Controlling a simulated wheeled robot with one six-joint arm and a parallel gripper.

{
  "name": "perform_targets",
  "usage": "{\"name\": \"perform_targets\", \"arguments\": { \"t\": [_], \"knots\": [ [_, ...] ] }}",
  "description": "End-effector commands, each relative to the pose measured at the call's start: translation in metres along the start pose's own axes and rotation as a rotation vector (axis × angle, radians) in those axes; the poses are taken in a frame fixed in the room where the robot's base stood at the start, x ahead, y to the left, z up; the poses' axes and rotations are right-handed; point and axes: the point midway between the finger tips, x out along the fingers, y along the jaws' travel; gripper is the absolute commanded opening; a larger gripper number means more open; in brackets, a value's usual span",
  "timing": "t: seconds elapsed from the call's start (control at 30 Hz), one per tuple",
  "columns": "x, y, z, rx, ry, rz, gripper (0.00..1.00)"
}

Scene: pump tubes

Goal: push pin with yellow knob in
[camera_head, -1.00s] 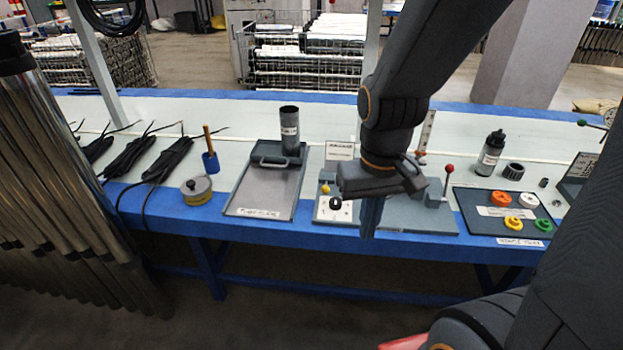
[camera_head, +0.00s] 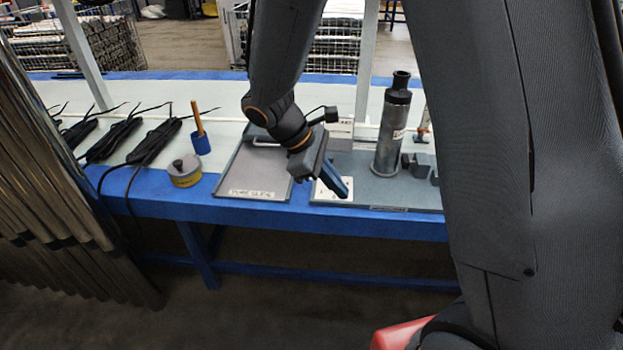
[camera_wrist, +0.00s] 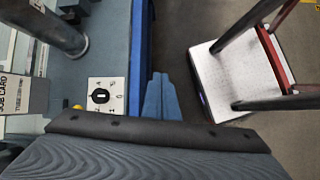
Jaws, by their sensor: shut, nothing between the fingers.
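The yellow knob (camera_wrist: 77,106) shows as a small bit of yellow at the left edge of a white panel in the wrist view, partly hidden by my wrist housing. The white panel (camera_wrist: 113,83) carries a black turn knob (camera_wrist: 101,96). In the head view my gripper (camera_head: 343,190) hangs over the panel (camera_head: 322,190) and hides the yellow knob. My gripper is shut and empty. In the wrist view its fingertips (camera_wrist: 159,82) are to the right of the panel, apart from the yellow knob. I cannot tell how far in the pin is.
A grey tube with a black neck (camera_head: 392,130) stands upright on the grey fixture plate (camera_head: 372,185), right of my gripper. A job card (camera_wrist: 10,92) stands beside the panel. A grey tray (camera_head: 250,180) lies to the left, with a yellow-sided tin (camera_head: 185,172) beyond it.

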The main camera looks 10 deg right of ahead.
Motion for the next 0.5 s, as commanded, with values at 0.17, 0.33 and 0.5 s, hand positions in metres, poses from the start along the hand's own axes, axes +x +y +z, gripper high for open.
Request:
{"name": "perform_targets", "arguments": {
  "t": [0.17, 0.33, 0.5],
  "knots": [
    [0.011, 0.051, -0.093, -0.384, -0.224, 0.258, 0.00],
    [-0.003, 0.079, -0.164, -0.605, -0.397, 0.461, 0.00],
    [-0.015, 0.088, -0.201, -0.699, -0.488, 0.568, 0.00]
  ]
}}
